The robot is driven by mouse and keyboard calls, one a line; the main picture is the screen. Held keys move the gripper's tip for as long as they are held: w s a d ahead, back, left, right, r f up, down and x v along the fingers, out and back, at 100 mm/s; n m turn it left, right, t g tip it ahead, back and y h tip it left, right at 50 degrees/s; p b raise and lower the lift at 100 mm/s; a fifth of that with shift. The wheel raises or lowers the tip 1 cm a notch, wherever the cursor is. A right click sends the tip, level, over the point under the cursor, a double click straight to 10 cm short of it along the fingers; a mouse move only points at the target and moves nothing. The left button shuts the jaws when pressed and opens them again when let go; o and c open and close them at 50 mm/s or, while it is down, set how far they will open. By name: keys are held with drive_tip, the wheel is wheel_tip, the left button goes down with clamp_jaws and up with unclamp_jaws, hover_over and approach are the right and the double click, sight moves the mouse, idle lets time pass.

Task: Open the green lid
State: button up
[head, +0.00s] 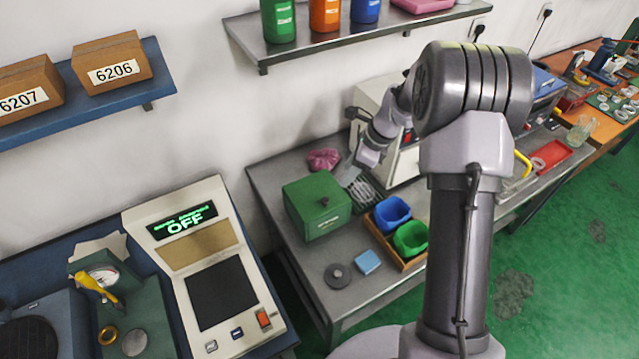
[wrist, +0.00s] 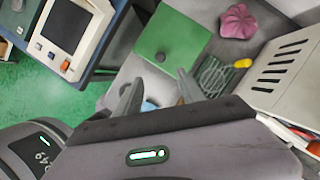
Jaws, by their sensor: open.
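The green lid (head: 316,196) sits shut on a green box on the grey metal bench, with a small dark knob (head: 324,201) on top. In the wrist view the green lid (wrist: 185,30) lies just beyond my fingers, and its knob (wrist: 160,57) shows near its lower left part. My gripper (wrist: 157,82) is open and empty, its two fingers apart and pointing toward the lid's near side. In the head view my gripper (head: 352,174) is to the right of the box, apart from the knob. Whether the fingers touch the box cannot be told.
A wire rack (wrist: 214,77) and a pink cloth-like item (head: 324,159) are beside the box. A wooden tray (head: 384,241) with blue and green bins stands to its right. A grey ring (head: 337,276) and blue block (head: 367,262) lie in front. A shelf (head: 345,37) hangs above.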

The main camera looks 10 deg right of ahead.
sight(325, 200)
drive_tip(key=b+x, duration=0.2)
drive_tip(key=x, duration=1.2)
drive_tip(key=shift+f, duration=0.3)
drive_tip(key=shift+c, duration=0.2)
clamp_jaws()
